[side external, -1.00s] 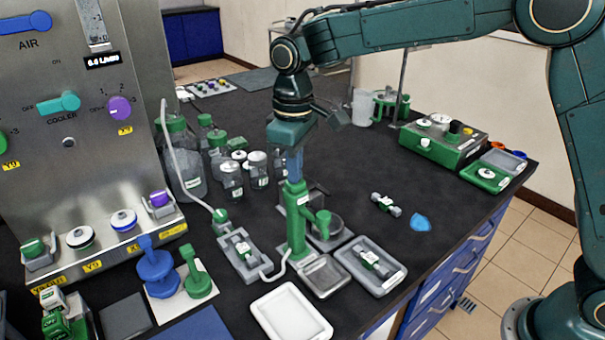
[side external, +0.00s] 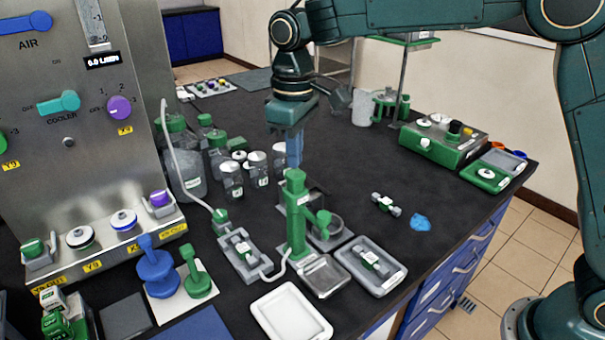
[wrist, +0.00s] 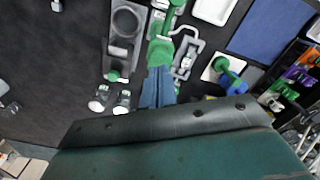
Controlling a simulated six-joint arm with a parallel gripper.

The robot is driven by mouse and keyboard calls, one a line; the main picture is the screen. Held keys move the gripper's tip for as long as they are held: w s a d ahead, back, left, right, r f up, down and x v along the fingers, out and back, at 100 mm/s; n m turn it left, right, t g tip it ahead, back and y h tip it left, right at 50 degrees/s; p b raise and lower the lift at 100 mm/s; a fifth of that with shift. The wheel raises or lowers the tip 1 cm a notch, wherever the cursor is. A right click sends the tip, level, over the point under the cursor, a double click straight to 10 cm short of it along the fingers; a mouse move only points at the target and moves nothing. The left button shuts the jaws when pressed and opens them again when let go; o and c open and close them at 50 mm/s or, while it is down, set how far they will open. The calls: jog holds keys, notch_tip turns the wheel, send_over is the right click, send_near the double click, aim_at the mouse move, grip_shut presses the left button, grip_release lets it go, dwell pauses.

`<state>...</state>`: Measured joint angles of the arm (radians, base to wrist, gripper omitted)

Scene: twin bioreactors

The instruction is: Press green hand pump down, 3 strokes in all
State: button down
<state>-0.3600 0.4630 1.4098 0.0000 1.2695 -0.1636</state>
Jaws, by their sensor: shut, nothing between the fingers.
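The green hand pump (side external: 297,222) stands upright on the bench, with a green side spout and a thin tube at its foot. My gripper (side external: 294,163) points straight down with its blue fingers shut and empty, right over the pump's top. In the wrist view, the fingertips (wrist: 159,70) line up with the green pump head (wrist: 160,50). I cannot tell whether the tips touch the head or sit just above it.
A tray with a green-labelled part (side external: 371,262) and a white tray (side external: 290,312) stand near the pump. Glass bottles (side external: 232,178) stand behind left. A blue stand (side external: 158,270) and a green one (side external: 197,275) are at front left.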

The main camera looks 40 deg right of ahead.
jog(key=shift+r, duration=0.15)
notch_tip(320, 180, up, 6)
jog(key=shift+f, duration=0.15)
dwell(0.8)
jog(key=s+d+r+m+t, duration=0.1)
jog(key=s+d+r+m, duration=0.1)
jog(key=s+d, duration=0.45)
jog(key=s+d+r+m+t, duration=0.1)
jog(key=s+d+r+t, duration=0.15)
jog(key=s+d, duration=0.35)
jog(key=s+d+f+m+t, duration=0.1)
jog(key=s+d+f, duration=0.1)
jog(key=s, duration=0.6)
jog(key=s+d+f+m+t, duration=0.1)
jog(key=s+d+f+m, duration=0.1)
jog(key=s+f, duration=0.3)
jog(key=shift+s+d, duration=0.5)
jog(key=shift+s, duration=1.05)
